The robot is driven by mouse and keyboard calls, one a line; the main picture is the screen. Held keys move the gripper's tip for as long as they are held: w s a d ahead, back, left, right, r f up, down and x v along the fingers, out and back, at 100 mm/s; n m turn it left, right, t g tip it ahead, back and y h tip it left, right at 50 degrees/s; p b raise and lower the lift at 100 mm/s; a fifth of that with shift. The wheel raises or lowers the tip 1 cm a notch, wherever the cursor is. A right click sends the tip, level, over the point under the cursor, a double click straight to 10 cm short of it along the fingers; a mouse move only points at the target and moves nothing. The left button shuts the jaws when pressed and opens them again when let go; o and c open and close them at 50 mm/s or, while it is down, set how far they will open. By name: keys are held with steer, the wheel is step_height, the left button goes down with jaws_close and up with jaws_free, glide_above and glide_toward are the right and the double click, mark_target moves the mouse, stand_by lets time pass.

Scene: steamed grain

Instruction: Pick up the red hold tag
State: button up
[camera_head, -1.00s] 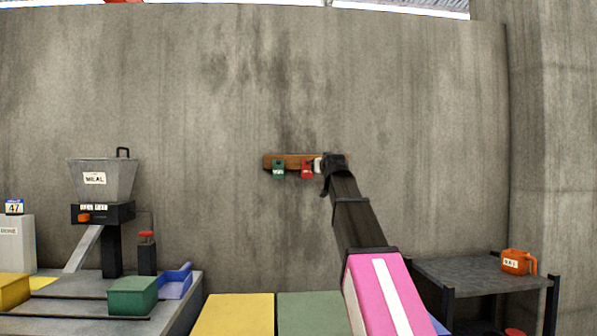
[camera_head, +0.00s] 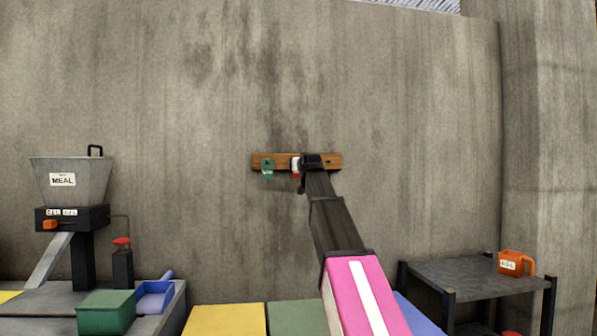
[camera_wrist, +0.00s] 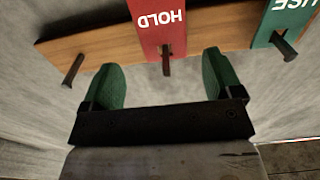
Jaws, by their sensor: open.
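The red hold tag (camera_wrist: 160,25) hangs on a peg of the wooden rack, its word HOLD upside down in the wrist view. In the head view only a small red part (camera_head: 297,176) shows, the rest hidden behind my gripper. My gripper (camera_wrist: 163,72) is open, its two green fingertips apart at the left and right of the tag's peg. The fingers lie below the tag in the wrist view, with nothing held between them. I cannot tell how far they are from the tag in depth.
The wooden rack (camera_head: 331,161) is fixed on the concrete wall. A green USE tag (camera_wrist: 283,18) hangs on the peg beside the hold tag. A grey shelf (camera_head: 465,278) with an orange jug (camera_head: 512,263) stands right, and a meal hopper (camera_head: 72,190) stands left.

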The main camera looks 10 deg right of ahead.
steer(key=w, duration=0.5)
steer(key=shift+a+r, duration=0.2)
steer(key=shift+a, duration=0.05)
steer(key=shift+s, duration=0.1)
steer(key=c, duration=1)
steer(key=shift+r, duration=0.1)
steer(key=shift+r, duration=0.2)
steer(key=s, duration=1.8)
